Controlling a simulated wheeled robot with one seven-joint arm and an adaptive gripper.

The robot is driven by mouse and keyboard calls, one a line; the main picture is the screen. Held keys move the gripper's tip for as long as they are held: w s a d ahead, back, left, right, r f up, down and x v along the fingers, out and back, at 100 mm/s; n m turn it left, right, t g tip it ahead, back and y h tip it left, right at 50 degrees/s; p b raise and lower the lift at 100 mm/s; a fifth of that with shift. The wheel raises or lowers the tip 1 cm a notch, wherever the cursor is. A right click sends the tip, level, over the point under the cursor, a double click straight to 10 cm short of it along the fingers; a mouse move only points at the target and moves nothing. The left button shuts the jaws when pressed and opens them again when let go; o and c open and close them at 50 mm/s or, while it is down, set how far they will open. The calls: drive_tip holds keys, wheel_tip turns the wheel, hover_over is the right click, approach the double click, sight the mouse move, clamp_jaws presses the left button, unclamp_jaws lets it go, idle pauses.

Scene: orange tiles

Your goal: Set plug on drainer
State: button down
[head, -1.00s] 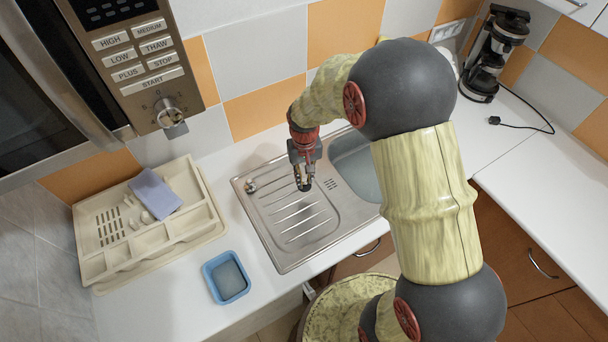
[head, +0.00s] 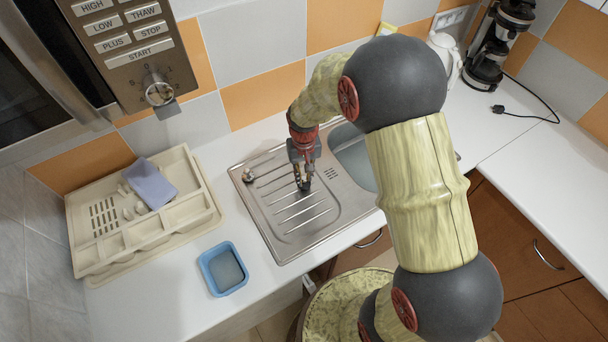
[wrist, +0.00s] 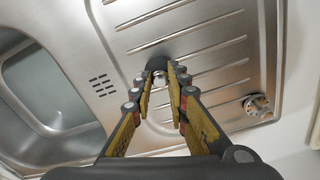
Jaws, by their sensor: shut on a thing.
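A small dark plug (wrist: 157,65) is held at the fingertips of my gripper (wrist: 176,75) in the wrist view. In the head view my gripper (head: 303,184) points down over the ribbed metal drainer (head: 290,222) of the sink unit. The drainer also shows in the wrist view (wrist: 215,62), behind the plug. I cannot tell whether the plug touches the drainer. The fingers hide part of the plug.
The sink bowl (head: 354,160) lies right of the drainer, partly behind my arm. A round metal fitting (head: 248,175) sits at the drainer's left corner. A beige rack (head: 103,250) with a purple sponge (head: 150,184) and a blue dish (head: 222,269) stand left.

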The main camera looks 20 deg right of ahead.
sight(304, 178)
drive_tip(key=shift+f+b, duration=0.35)
drive_tip(key=shift+f, duration=0.25)
drive_tip(key=c, duration=1.7)
unclamp_jaws()
drive_tip(key=shift+o, duration=0.2)
drive_tip(key=shift+r, duration=0.15)
wheel_tip(304, 178, up, 12)
drive_tip(key=s+r+t+b, duration=0.2)
drive_tip(key=s+r+b, duration=0.1)
drive_tip(key=s+r, duration=0.4)
drive_tip(key=s+r+n+t+b, duration=0.1)
drive_tip(key=s+r+t+b, duration=0.2)
drive_tip(key=s, duration=1.1)
drive_tip(key=shift+s+r+t, duration=0.25)
drive_tip(key=shift+r+t, duration=0.05)
drive_tip(key=shift+r, duration=1.55)
